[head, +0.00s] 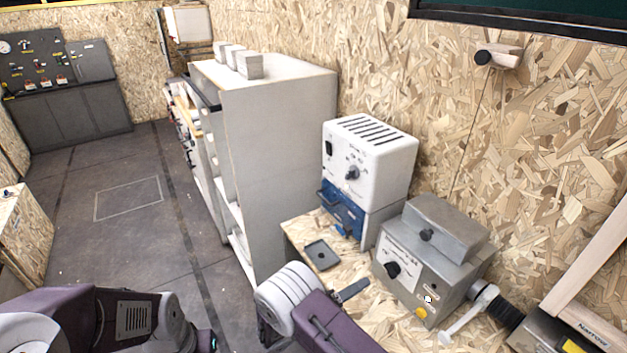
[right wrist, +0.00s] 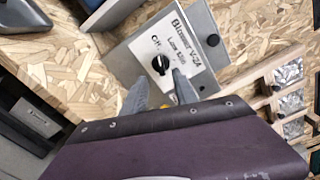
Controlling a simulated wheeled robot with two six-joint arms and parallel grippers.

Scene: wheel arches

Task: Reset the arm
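My right arm comes in from the bottom of the head view, with its gripper (head: 352,290) over the wooden bench, just left of a grey metal box (head: 408,284). In the right wrist view the gripper's two grey fingers (right wrist: 160,78) stand apart with nothing between them. Beyond the fingertips is the box's labelled front panel with a black knob (right wrist: 160,64). The gap between fingertips and knob is hard to judge. My left arm's purple and white links show at the lower left of the head view; its gripper is out of frame.
A white instrument (head: 369,160) on a blue-fronted unit (head: 342,208) stands behind the grey box. A small dark tray (head: 321,255) lies on the bench (head: 298,231). A tall white shelf (head: 280,150) stands left of them. The floor at left is open.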

